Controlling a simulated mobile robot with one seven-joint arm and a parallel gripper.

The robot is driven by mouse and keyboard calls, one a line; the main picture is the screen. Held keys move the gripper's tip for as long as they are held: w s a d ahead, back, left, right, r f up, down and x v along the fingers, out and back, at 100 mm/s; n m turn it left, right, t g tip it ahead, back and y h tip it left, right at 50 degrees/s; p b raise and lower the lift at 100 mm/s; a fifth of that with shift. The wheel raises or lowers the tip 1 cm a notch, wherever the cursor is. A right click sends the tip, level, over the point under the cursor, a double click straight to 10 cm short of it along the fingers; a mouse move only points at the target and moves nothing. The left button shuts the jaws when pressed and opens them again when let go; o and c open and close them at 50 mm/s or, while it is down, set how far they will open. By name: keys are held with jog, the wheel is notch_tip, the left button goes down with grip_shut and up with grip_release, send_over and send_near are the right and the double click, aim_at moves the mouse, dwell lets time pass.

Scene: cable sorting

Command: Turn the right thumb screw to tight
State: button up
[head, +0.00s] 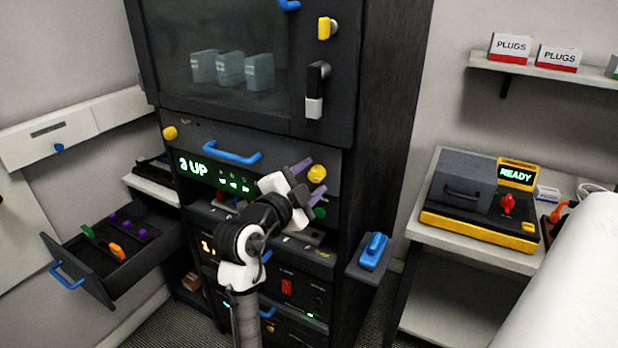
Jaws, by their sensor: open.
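The right thumb screw (317,173) is a round yellow knob at the right end of the dark panel with a blue handle (232,153). My gripper (313,182) is open in front of the cabinet, its two purple-tipped fingers above and below the yellow knob in the picture. I cannot tell whether they touch it. The knob's lower edge and the panel's lower right are partly hidden by my gripper. The left thumb screw (169,132) is a similar yellow knob at the panel's left end. A green display (194,167) below the handle reads "2 UP".
An open drawer (84,281) with green, orange and purple pieces juts out at left. A small shelf with a blue item (374,250) sticks out at the cabinet's right. A yellow-and-black device (478,232) showing "READY" stands on the right-hand table.

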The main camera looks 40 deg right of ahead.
jog(key=shift+c, duration=0.4)
jog(key=c, duration=0.9)
jog(key=shift+n, duration=0.3)
jog(key=n, duration=0.3)
jog(key=shift+f+n+b, duration=0.15)
jog(key=shift+n+b, duration=0.2)
jog(key=shift+n, duration=0.05)
jog(key=n, duration=0.4)
jog(key=shift+s+n+p, duration=0.1)
jog(key=shift+n+p, duration=0.25)
jog(key=shift+n, duration=0.05)
jog(key=n+t+p, duration=0.1)
jog(key=n+p, duration=0.1)
jog(key=n, duration=0.2)
jog(key=shift+n, duration=0.4)
jog(key=shift+s+n+p, duration=0.15)
jog(key=shift+n+p, duration=1.1)
jog(key=shift+n, duration=1.15)
jog(key=shift+t, duration=0.4)
